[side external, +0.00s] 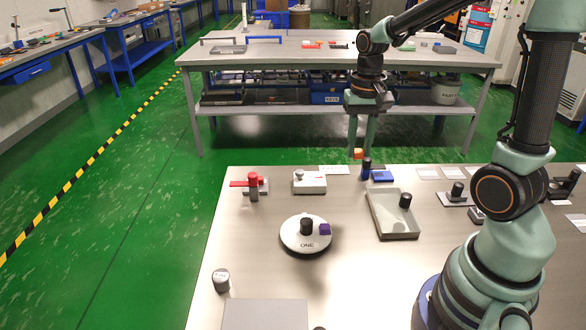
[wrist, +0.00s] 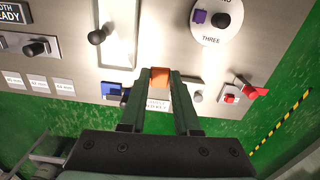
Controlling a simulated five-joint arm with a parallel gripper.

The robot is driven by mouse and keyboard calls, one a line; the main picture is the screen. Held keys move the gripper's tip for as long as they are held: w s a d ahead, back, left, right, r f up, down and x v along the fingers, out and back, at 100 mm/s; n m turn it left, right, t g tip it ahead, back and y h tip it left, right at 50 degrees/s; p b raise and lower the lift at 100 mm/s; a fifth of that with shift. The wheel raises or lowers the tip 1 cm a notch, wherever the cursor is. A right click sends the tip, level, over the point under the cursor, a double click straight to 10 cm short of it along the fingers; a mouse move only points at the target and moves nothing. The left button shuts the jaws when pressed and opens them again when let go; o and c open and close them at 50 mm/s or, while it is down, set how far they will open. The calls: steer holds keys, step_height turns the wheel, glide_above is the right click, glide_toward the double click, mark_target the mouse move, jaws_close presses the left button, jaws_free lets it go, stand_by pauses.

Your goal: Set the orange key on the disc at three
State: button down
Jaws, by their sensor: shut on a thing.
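My gripper (side external: 358,151) is shut on the orange key (wrist: 160,77), a small block held between the fingertips, also visible in the side view (side external: 358,154). It is above the far edge of the work table, up and right of the disc. The white round disc (side external: 290,238) has a black central knob (side external: 306,226) and a purple key (side external: 324,229) on its right. The word ONE shows on its near face in the side view. In the wrist view the disc (wrist: 206,35) is at the top right, cut by the frame, with THREE printed below the knob.
A red-handled device (side external: 253,186), a white-grey box (side external: 310,184) and a blue block (side external: 381,176) line the far edge. A grey tray (side external: 397,232) with a black knob is right of the disc. Bare table (side external: 340,280) lies in front.

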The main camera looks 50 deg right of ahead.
step_height(320, 180, up, 2)
steer(key=shift+r, duration=0.2)
steer(key=w+a+r, duration=0.3)
steer(key=w+a, duration=0.2)
steer(key=a, duration=0.6)
steer(key=shift+m, duration=0.4)
steer(key=f, duration=1.5)
steer(key=shift+w+d+f, duration=0.1)
steer(key=shift+w+f, duration=0.1)
steer(key=shift+f, duration=2.4)
steer(key=shift+f, duration=0.1)
steer(key=c, duration=0.6)
jaws_free()
steer(key=shift+c, duration=0.2)
